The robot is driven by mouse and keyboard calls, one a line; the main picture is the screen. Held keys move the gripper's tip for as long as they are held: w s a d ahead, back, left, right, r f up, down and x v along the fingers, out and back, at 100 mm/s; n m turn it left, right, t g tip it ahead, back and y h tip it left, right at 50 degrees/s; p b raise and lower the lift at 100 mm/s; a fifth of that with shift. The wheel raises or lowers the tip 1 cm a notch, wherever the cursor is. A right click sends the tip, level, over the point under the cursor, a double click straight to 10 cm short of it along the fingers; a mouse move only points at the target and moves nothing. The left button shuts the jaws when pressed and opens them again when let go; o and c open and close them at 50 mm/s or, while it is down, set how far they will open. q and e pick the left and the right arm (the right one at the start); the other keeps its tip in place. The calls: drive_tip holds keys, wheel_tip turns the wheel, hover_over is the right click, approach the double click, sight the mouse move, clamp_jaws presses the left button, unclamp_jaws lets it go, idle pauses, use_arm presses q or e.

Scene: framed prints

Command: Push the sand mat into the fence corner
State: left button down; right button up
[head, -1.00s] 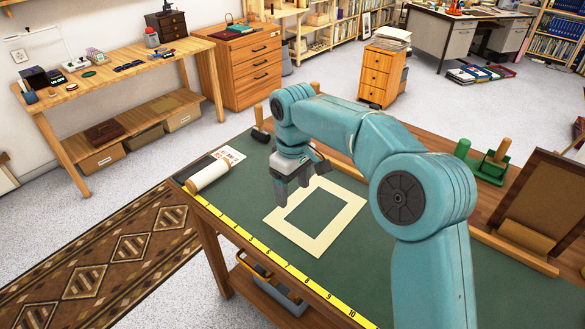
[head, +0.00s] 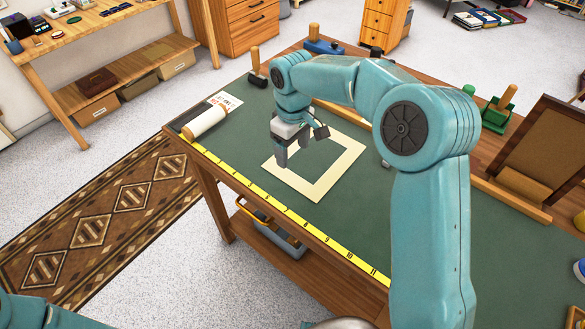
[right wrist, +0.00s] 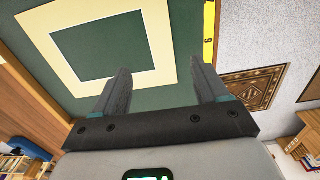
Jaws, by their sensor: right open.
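The sand mat (head: 293,182) is a flat cream frame with a rectangular opening, lying on the green bench top (head: 235,150). It also shows in the right wrist view (right wrist: 165,45). My right gripper (head: 291,154) is open and empty, fingers pointing down over the mat's left part in the head view. I cannot tell whether the fingertips touch it. The right wrist view shows both fingers (right wrist: 160,72) apart. A low wooden fence rail (head: 508,200) runs along the bench's far side, partly hidden by my right arm. I cannot make out its corner. My left gripper is out of view.
A yellow measuring strip (head: 270,204) runs along the bench's near edge. A white roll (head: 205,123) and a printed card (head: 226,100) lie at the left end. A brown easel-like board (head: 545,145) stands at the right. Green surface right of the mat is mostly clear.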

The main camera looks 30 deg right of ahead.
sight(292, 179)
wheel_tip(292, 179, down, 10)
drive_tip(key=shift+r, duration=0.25)
drive_tip(key=shift+a, duration=0.1)
drive_tip(key=c, duration=1.1)
